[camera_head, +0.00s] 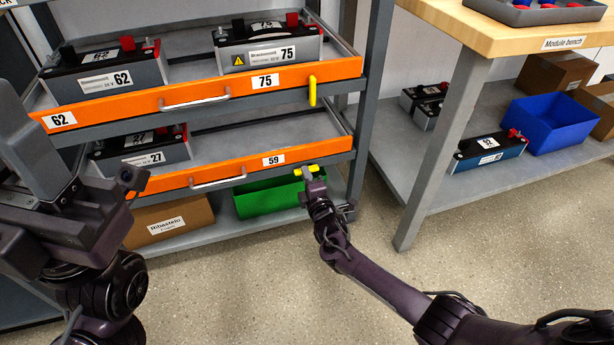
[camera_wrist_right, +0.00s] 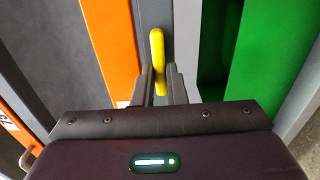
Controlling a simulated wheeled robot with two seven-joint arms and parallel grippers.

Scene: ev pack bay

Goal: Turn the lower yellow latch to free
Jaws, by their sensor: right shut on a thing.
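The lower yellow latch (camera_head: 300,171) is on the front of the shelf frame, just below the right end of the lower orange drawer. It lies about level in the head view. My right gripper (camera_head: 312,176) is shut on this latch. In the right wrist view the latch (camera_wrist_right: 157,45) stands between the two fingers (camera_wrist_right: 160,88), which hide part of it. The upper yellow latch (camera_head: 312,91) hangs upright at the right end of the upper drawer. My left gripper (camera_head: 125,185) is at the left, in front of the shelf; its jaws are unclear.
The orange drawers (camera_head: 220,95) hold battery modules labelled 62, 75 and 27. A green bin (camera_head: 262,198) and a cardboard box (camera_head: 165,226) sit below. The module bench (camera_head: 530,35) stands right, with a blue bin (camera_head: 550,125) beneath. Floor between is clear.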

